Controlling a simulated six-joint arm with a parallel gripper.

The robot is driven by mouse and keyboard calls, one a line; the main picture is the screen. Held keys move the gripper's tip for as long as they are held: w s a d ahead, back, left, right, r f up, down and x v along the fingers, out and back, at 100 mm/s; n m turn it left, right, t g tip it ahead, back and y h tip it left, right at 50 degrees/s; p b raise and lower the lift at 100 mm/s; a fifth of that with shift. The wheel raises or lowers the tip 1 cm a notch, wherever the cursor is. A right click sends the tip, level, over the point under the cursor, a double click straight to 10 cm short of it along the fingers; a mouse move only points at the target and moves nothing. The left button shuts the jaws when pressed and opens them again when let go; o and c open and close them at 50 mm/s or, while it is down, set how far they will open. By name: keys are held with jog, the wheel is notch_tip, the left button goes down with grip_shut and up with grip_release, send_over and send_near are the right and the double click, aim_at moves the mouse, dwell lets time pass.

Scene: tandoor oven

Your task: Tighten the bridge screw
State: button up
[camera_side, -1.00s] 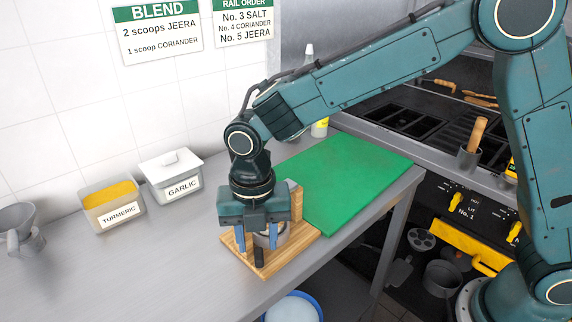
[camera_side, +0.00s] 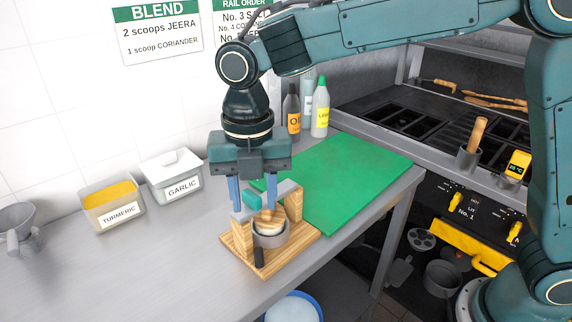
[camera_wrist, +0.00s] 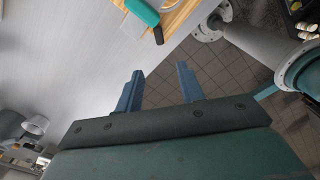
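A wooden press stand (camera_side: 241,243) stands on the steel counter, with a grey metal bridge (camera_side: 288,187) across its two posts. A teal piece (camera_side: 251,201), possibly the bridge screw's handle, shows at the bridge. It also shows at the top of the wrist view (camera_wrist: 143,10). Under the bridge, a round wooden piece (camera_side: 267,217) sits at the mouth of a grey cup (camera_side: 270,237) with a dark handle (camera_side: 259,257). My gripper (camera_side: 254,197) points down, its blue fingers apart at bridge height. The wrist view shows an empty gap between the fingers (camera_wrist: 158,80). The screw's thread is not visible.
A green cutting board (camera_side: 345,175) lies right of the stand. Turmeric (camera_side: 113,207) and garlic (camera_side: 172,178) containers stand left. Bottles (camera_side: 319,108) stand behind the gripper. The counter's front left is clear.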

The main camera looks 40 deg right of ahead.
aim_at(259, 260)
jog(key=shift+s+a, duration=0.1)
jog(key=shift+s+a+f, duration=0.1)
jog(key=shift+s+f, duration=0.05)
jog(key=shift+f, duration=0.1)
notch_tip(259, 260, down, 14)
jog(key=shift+r, duration=0.25)
dwell(0.5)
grip_shut()
